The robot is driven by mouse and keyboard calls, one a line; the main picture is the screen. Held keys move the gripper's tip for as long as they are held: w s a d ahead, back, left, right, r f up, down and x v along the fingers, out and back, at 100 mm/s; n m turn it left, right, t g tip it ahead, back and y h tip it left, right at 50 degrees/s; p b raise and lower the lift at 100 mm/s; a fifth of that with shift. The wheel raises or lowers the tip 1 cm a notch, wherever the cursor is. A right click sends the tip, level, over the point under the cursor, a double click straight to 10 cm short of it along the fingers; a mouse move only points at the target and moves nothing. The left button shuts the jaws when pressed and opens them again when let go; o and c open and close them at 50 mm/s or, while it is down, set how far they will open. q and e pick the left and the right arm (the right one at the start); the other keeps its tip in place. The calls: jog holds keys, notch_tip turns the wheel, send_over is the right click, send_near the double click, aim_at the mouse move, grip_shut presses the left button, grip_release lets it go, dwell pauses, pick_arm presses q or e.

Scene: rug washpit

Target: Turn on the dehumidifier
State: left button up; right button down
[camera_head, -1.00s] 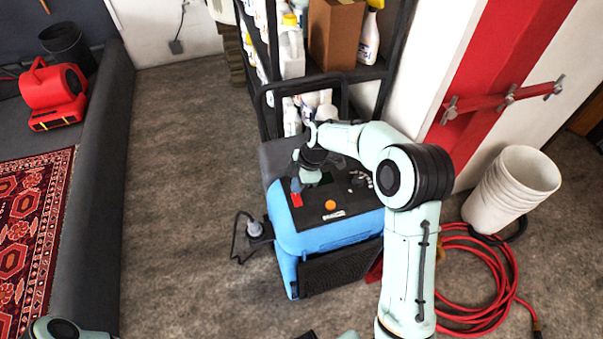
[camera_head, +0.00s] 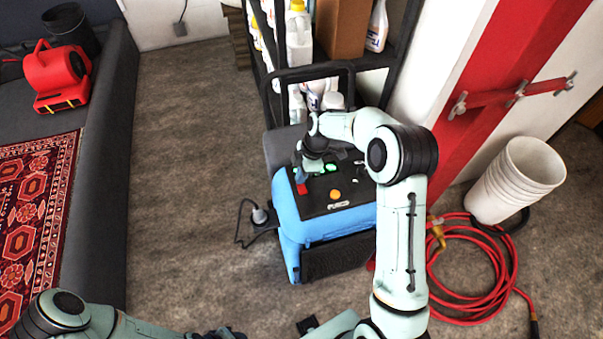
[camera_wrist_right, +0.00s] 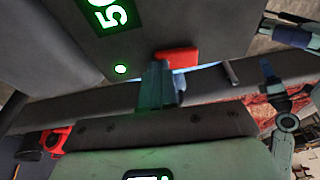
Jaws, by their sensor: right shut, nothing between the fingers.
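The blue dehumidifier (camera_head: 290,215) stands on the floor with a black top panel. Its small display (camera_head: 313,166) is lit green, and in the right wrist view the green display (camera_wrist_right: 108,14) shows a "50" cut by the frame edge, with a round green light (camera_wrist_right: 120,69). A red switch (camera_head: 302,188) sits on the panel; it also shows in the right wrist view (camera_wrist_right: 177,58). My right gripper (camera_head: 300,176) is shut and empty, its tip right by the red switch; contact is unclear. My left gripper (camera_head: 226,334) is cut off at the bottom edge.
A black shelf (camera_head: 300,75) with bottles and a box stands behind the dehumidifier. A red hose (camera_head: 500,270) and white buckets (camera_head: 513,180) are on the right. A plug and cord (camera_head: 259,215) hang at its left side. Floor at left is clear.

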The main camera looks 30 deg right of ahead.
jog(key=shift+s+a+r, duration=0.1)
jog(key=shift+s, duration=0.45)
jog(key=shift+s+a+b, duration=0.1)
jog(key=shift+s+b, duration=0.3)
jog(key=shift+b, duration=0.15)
jog(key=shift+s+r, duration=0.15)
jog(key=shift+s, duration=0.05)
pick_arm(q)
jog(key=shift+s+f, duration=0.7)
jog(key=shift+s, duration=0.05)
jog(key=shift+w, duration=0.1)
pick_arm(e)
jog(key=shift+w, duration=0.1)
